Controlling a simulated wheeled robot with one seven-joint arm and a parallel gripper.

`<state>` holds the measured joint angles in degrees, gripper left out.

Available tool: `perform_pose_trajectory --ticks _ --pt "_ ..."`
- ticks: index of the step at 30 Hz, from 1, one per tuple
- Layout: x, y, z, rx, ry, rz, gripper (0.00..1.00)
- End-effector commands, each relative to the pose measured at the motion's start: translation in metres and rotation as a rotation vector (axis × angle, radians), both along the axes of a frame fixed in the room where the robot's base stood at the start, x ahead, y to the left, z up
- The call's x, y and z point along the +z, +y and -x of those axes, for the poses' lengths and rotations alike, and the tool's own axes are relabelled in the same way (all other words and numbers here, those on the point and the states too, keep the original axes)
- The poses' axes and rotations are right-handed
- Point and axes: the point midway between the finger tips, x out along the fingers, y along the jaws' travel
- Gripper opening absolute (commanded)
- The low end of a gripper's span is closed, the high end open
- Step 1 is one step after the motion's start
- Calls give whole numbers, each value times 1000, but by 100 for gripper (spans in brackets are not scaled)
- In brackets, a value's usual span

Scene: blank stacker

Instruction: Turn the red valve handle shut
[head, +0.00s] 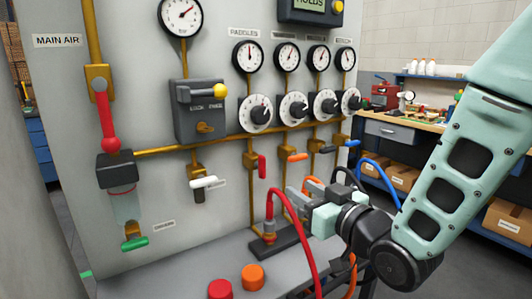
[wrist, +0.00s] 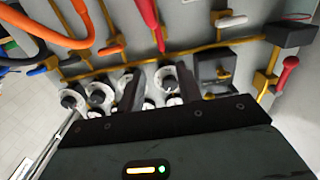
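A long red valve handle (head: 106,118) hangs down below the gold valve on the MAIN AIR pipe at the panel's left. It also shows at the right of the wrist view (wrist: 286,73). A smaller red handle (head: 262,166) hangs down on a branch valve mid-panel. A red piece (wrist: 150,22) at the top of the wrist view may be this smaller handle; I cannot be sure. My gripper (head: 297,198) is in front of the panel, low and right of both handles, touching neither. Its dark fingers (wrist: 160,92) are apart with nothing between them.
White (head: 204,182), orange (head: 297,157) and blue (head: 352,143) handles sit along the gold pipe. Dials and gauges are above. A red hose (head: 311,235) arches beside my gripper. Red (head: 220,289) and orange (head: 252,277) buttons are on the ledge (head: 150,284). A workbench stands behind, right.

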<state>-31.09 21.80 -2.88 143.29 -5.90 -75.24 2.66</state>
Motion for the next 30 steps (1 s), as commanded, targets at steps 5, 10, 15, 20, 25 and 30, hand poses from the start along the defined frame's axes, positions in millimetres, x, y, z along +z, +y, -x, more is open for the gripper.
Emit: perform_pose_trajectory --ticks 5,10,15,20,25,30 --pt "5 1 -1 -1 3 3 35" --pt "1 23 -33 -1 -3 1 35" --pt "1 43 -63 -1 -2 1 35" --pt "1 60 -89 -1 -2 1 35" --pt "0 74 -109 -1 -3 2 35" --pt "0 81 -119 -1 -1 2 35"
